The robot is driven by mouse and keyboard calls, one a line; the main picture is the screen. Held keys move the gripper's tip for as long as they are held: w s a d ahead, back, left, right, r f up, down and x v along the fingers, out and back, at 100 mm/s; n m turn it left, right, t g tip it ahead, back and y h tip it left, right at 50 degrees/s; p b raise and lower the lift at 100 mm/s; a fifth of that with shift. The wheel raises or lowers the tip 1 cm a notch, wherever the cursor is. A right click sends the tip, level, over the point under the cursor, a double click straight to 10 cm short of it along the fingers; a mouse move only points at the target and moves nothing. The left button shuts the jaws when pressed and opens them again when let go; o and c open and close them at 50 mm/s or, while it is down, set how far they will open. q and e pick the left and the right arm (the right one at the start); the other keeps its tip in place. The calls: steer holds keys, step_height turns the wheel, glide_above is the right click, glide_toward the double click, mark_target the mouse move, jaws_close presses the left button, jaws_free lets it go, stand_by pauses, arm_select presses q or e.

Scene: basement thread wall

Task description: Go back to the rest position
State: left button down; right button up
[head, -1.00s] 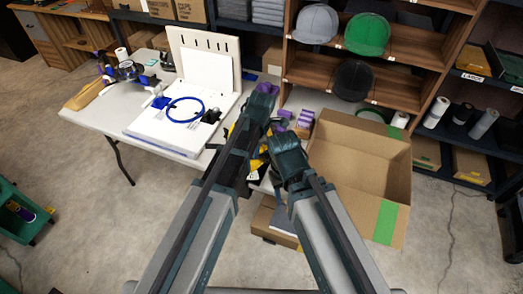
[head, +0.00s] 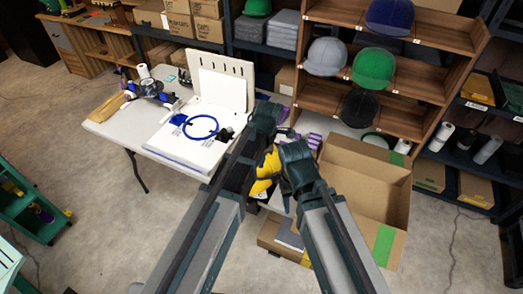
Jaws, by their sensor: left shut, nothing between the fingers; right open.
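Both my arms reach forward from the bottom of the head view. My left gripper (head: 266,114) is shut and empty, in front of the right end of the white table (head: 112,128). My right gripper (head: 295,152) is open and empty, a little lower and to the right, close to the left one. Its fingers are hard to make out against the arm. A yellow and black thing (head: 266,170) shows between the two arms, partly hidden by them. Purple items (head: 312,140) show behind the grippers, also partly hidden.
An open cardboard box (head: 398,208) with green tape stands right of my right arm. A white machine-like board with a blue hoop (head: 201,127) lies on the table. A wooden shelf with caps (head: 375,68) stands behind. A green cart (head: 30,205) is at the left; floor between is clear.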

arm_select(q)
steer(key=s+a+m+h, duration=0.1)
steer(key=s+a+m, duration=0.95)
steer(key=m, duration=1.05)
steer(key=s+d+m+y, duration=0.1)
steer(key=s+d+m, duration=0.3)
steer(key=d, duration=0.6)
steer(key=shift+s+d+m+g, duration=0.3)
steer(key=shift+s+g, duration=0.1)
steer(key=shift+s, duration=0.2)
